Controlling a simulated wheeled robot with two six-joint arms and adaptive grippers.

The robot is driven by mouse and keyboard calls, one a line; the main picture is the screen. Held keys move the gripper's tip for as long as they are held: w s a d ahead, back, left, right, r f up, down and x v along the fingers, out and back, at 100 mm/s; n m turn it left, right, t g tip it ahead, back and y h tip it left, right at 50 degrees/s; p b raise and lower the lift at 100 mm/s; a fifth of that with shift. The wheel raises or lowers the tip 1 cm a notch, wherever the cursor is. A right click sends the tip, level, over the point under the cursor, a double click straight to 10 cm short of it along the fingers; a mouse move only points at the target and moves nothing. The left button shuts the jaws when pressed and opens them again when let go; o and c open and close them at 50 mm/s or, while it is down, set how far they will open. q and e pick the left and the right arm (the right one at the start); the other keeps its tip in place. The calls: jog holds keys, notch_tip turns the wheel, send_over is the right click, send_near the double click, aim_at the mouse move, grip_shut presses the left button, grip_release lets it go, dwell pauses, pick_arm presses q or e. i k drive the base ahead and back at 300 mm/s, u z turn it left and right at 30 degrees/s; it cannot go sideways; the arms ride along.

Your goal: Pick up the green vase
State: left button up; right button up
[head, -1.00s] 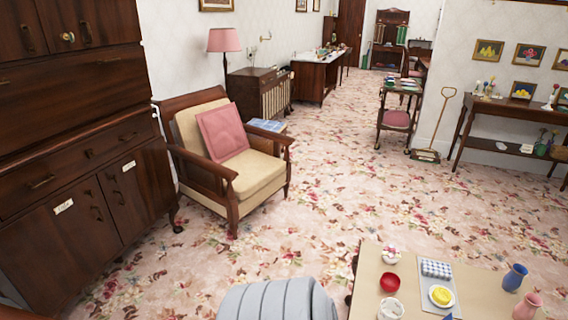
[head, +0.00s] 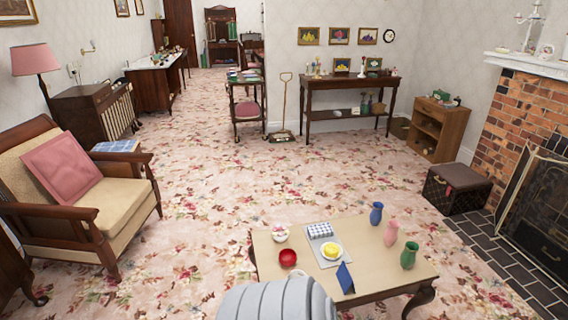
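The green vase (head: 409,255) stands upright near the right end of the low coffee table (head: 292,252) in the head view. A pink vase (head: 391,232) and a blue vase (head: 376,214) stand just behind it to the left, in a slanting row. Neither of my grippers is in view. A grey rounded shape at the bottom middle, which seems to be part of my own body, covers the table's near left part.
The table also holds a red bowl (head: 287,258), a tray with a yellow item (head: 331,252), and a blue folded card (head: 345,278). An armchair (head: 75,200) stands left, a brick fireplace (head: 510,125) right. Flowered carpet behind the table is clear.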

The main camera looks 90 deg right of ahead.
aim_at(407, 257)
jog(key=z, duration=4.1)
jog(key=i, duration=0.4)
